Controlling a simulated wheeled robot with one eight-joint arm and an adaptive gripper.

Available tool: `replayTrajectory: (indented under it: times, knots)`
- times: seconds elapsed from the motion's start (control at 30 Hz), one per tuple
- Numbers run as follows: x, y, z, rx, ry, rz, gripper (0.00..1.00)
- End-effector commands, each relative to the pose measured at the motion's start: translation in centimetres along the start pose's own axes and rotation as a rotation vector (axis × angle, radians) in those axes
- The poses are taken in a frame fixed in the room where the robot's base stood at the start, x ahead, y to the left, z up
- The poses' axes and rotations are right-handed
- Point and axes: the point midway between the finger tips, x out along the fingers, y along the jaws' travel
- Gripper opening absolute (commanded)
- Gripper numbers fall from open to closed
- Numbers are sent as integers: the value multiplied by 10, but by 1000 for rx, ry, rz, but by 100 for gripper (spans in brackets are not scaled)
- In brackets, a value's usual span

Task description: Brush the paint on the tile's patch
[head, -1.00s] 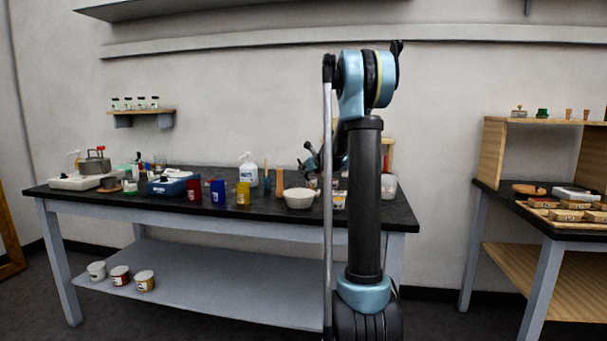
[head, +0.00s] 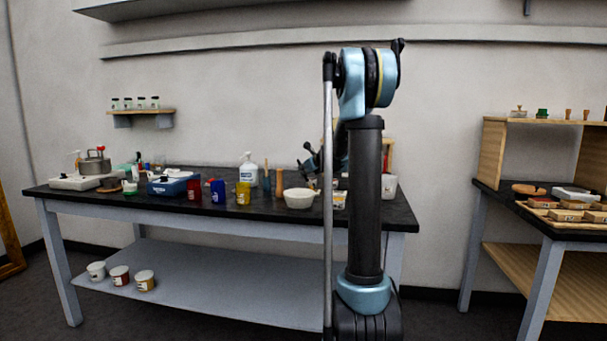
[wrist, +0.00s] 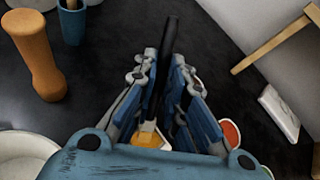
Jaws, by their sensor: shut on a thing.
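My gripper (wrist: 163,80) is shut on a slim dark handle (wrist: 169,35), seemingly the brush, in the wrist view. The handle runs between the blue fingers; its bristle end is hidden. Below the fingers, a yellow-orange surface with a pale edge (wrist: 148,138) is partly covered; I cannot tell if it is paint or the tile's patch. A white slab (wrist: 280,112) lies to the right on the dark bench; I cannot tell if it is the tile. In the head view my gripper (head: 311,162) is small above the bench's right part, partly behind my arm.
An orange-brown turned wooden piece (wrist: 38,55) and a blue cup (wrist: 72,22) stand left of my gripper. A white bowl (wrist: 22,155) is at lower left, a red-filled round pot (wrist: 230,133) at right. A wooden frame (wrist: 275,42) stands near the wall. Bare bench (wrist: 110,80) lies between.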

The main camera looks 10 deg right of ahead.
Motion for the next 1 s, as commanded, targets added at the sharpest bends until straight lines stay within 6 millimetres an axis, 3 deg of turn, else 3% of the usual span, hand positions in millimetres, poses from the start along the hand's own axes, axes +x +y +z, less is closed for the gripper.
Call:
replayTrajectory:
  times: [0.37, 1.0]
  knots:
    - [16, -14, 3, -1, 0, 0, 0]
    - [-4, 4, 0, 0, 0, 0, 0]
